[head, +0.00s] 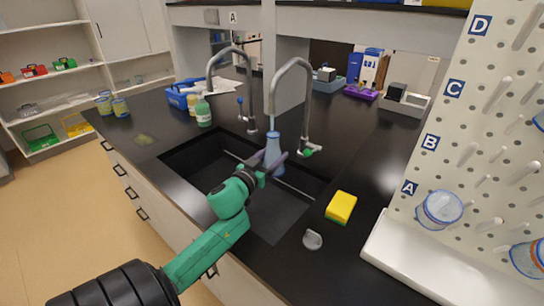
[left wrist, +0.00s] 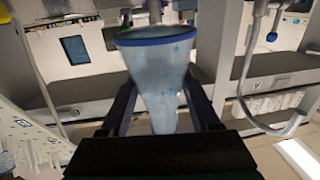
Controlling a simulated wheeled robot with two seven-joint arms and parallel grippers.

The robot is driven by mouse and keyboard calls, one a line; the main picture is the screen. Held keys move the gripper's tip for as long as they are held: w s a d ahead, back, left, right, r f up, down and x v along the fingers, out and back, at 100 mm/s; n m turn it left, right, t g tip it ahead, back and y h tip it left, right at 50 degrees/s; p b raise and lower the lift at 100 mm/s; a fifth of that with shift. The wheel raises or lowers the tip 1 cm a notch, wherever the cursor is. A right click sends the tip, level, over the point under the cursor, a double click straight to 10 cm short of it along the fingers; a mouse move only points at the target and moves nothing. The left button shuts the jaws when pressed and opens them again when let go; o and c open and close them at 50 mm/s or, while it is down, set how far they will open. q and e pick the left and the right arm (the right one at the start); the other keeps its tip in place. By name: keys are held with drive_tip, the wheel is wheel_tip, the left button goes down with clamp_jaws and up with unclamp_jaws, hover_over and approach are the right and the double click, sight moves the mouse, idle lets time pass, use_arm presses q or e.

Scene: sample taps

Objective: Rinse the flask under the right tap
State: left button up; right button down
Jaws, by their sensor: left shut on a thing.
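The flask (head: 273,147) is translucent pale blue. My left gripper (head: 268,162) is shut on it over the sink (head: 270,218). In the head view the flask stands roughly upright, just below the spout of the right tap (head: 294,64), a grey gooseneck with a green handle (head: 312,149). The left tap (head: 226,52), with a blue handle, stands further left. My right gripper is not in view.
A green-labelled bottle (head: 203,112) and a blue basket (head: 178,95) stand left of the taps. A yellow sponge (head: 341,206) and a grey stopper (head: 312,239) lie right of the sink. A white pegboard (head: 480,120) with blue-rimmed vessels rises at the right.

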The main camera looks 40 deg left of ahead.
use_arm(q)
drive_tip(key=shift+s+d+r+p, duration=0.1)
drive_tip(key=shift+s+d+p, duration=0.2)
drive_tip(key=shift+s+d, duration=0.8)
drive_tip(key=shift+s+d+r+p, duration=0.55)
drive_tip(key=shift+s+d+p, duration=0.2)
drive_tip(key=shift+d+p, duration=0.1)
drive_tip(key=s+d, duration=0.1)
drive_tip(key=s+d+r+p, duration=0.1)
drive_tip(key=s+d+p, duration=0.1)
drive_tip(key=shift+s+d+r, duration=0.15)
drive_tip(key=shift+d+r, duration=0.05)
drive_tip(key=shift+r, duration=0.2)
drive_tip(key=o, duration=0.5)
clamp_jaws()
